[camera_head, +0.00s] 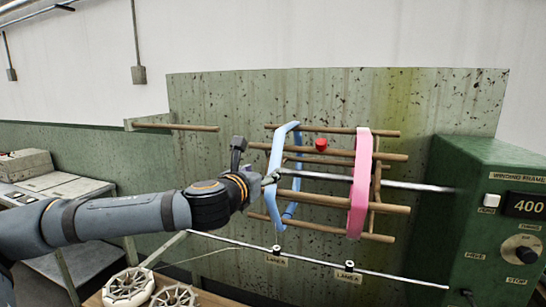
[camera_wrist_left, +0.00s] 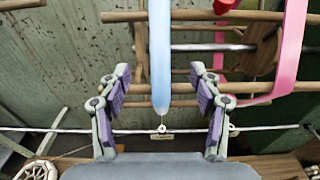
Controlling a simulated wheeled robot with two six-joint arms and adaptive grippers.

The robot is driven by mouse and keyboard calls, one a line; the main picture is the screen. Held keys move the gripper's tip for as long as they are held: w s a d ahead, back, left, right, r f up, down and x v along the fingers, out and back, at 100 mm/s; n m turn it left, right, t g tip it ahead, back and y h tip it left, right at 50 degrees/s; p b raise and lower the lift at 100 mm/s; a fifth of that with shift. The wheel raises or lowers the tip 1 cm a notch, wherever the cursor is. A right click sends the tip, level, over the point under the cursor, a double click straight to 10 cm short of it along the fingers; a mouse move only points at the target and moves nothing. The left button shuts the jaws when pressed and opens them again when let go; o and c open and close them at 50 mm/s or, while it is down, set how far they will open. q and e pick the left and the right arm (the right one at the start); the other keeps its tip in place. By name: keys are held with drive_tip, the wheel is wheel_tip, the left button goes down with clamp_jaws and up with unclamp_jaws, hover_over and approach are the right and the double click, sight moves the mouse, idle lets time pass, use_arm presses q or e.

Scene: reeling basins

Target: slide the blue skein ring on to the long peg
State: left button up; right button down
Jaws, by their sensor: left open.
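The blue skein ring (camera_head: 280,155) sits around the wooden bars of the winding reel (camera_head: 330,198), near the bars' left ends. My left gripper (camera_head: 268,180) is at the ring's left side. In the left wrist view my left gripper (camera_wrist_left: 160,88) is open, with a finger on each side of the blue ring (camera_wrist_left: 160,50) and visible gaps to both. A wooden peg (camera_head: 175,127) sticks out at the green board's left edge; it looks like the long peg. My right gripper is not in view.
A pink ring (camera_head: 360,185) is around the same reel, further right, and a red knob (camera_head: 321,144) sits between the rings. A metal rod with lane tags (camera_head: 277,260) runs below. A green control box (camera_head: 485,210) stands at right. White spoked wheels (camera_head: 128,288) lie at lower left.

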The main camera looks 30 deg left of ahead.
sight(274, 164)
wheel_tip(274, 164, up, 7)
drive_tip(key=p, duration=0.6)
use_arm(q)
drive_tip(key=b+x, duration=0.2)
drive_tip(key=x, duration=0.2)
drive_tip(key=b+x, duration=0.3)
drive_tip(key=x, duration=0.2)
drive_tip(key=shift+f, duration=0.25)
drive_tip(key=shift+b+x, duration=0.6)
drive_tip(key=shift+x, duration=0.25)
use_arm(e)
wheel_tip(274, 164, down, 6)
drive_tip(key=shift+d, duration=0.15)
use_arm(q)
drive_tip(key=shift+r, duration=0.2)
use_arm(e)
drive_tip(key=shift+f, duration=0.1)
use_arm(q)
clamp_jaws()
